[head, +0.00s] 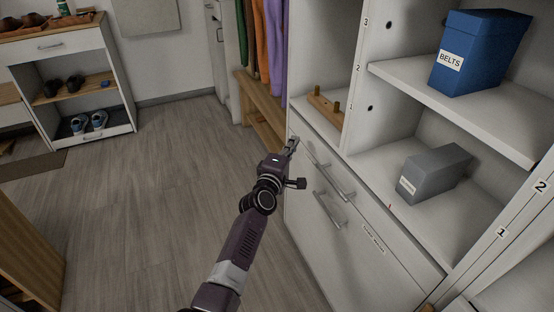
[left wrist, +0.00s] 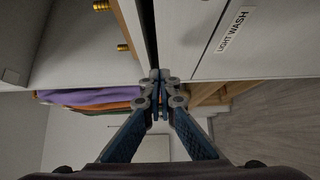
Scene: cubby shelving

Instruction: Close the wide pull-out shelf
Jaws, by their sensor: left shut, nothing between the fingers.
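The white cabinet unit (head: 350,250) has a wide upper front with a long bar handle (head: 328,172) and a lower front with another bar handle (head: 330,208). I cannot tell for certain which part is the wide pull-out shelf, or how far out it stands. My left gripper (head: 292,146) is shut and empty at the unit's top left front corner. In the left wrist view its closed fingertips (left wrist: 158,76) are at the end of a dark slit between a white surface and a front panel labelled LIGHT WASH (left wrist: 233,29). Contact is unclear. My right gripper is out of view.
A grey box (head: 434,172) stands in the lower cubby, a blue BELTS box (head: 478,52) above. A wooden peg piece (head: 325,110) lies at the left of the surface. Hanging clothes (head: 265,40) and a wooden bench (head: 262,105) are beyond.

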